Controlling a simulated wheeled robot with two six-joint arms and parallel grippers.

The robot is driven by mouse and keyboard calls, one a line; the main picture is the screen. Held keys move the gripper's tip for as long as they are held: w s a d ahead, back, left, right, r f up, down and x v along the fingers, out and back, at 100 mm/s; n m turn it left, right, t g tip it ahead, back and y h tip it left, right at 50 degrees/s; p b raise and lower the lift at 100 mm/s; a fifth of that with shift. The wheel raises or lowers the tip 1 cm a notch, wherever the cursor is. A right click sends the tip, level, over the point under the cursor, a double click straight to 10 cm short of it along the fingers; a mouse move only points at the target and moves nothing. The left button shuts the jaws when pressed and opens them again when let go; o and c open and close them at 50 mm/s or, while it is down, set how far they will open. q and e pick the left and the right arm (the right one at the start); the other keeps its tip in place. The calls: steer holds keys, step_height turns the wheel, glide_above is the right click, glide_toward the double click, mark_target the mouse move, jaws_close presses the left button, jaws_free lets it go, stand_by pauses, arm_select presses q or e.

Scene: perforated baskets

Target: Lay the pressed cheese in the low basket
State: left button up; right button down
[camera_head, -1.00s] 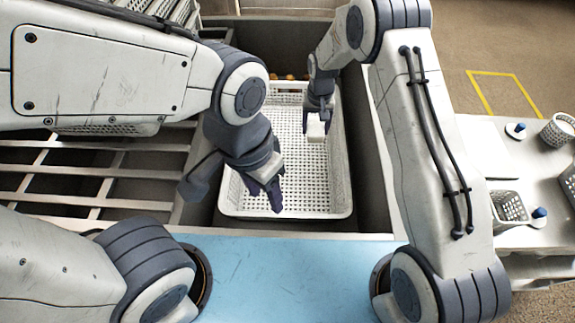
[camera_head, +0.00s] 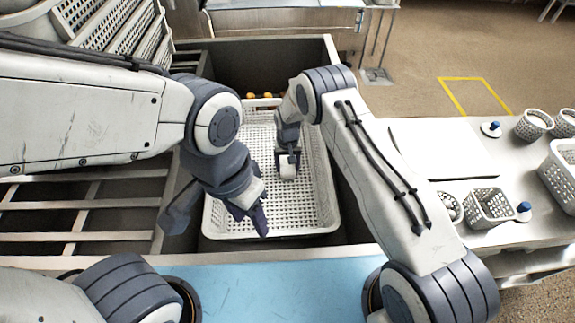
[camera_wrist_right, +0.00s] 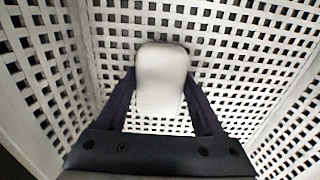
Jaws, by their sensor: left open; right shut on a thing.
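The low basket (camera_head: 325,190) is a white perforated crate in the grey bin in front of me. The pressed cheese (camera_wrist_right: 162,80) is a pale block with rounded corners. My right gripper (camera_head: 288,172) is shut on it inside the basket; in the right wrist view the two dark fingers (camera_wrist_right: 160,105) grip its sides, with the perforated floor behind it. I cannot tell whether the cheese touches the floor. My left gripper (camera_head: 252,218) is open and empty over the basket's near left part.
Grey bin walls (camera_head: 345,215) stand close around the basket. Slatted rails (camera_head: 80,215) lie to the left. On the right table (camera_head: 440,145) are small perforated baskets (camera_head: 488,205) and blue-topped items. Orange round things (camera_head: 267,96) show at the basket's far end.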

steer(key=shift+f, duration=0.1)
jaws_free()
steer(key=shift+r, duration=0.45)
step_height(320, 180, up, 12)
steer(key=shift+f, duration=0.25)
stand_by(0.4)
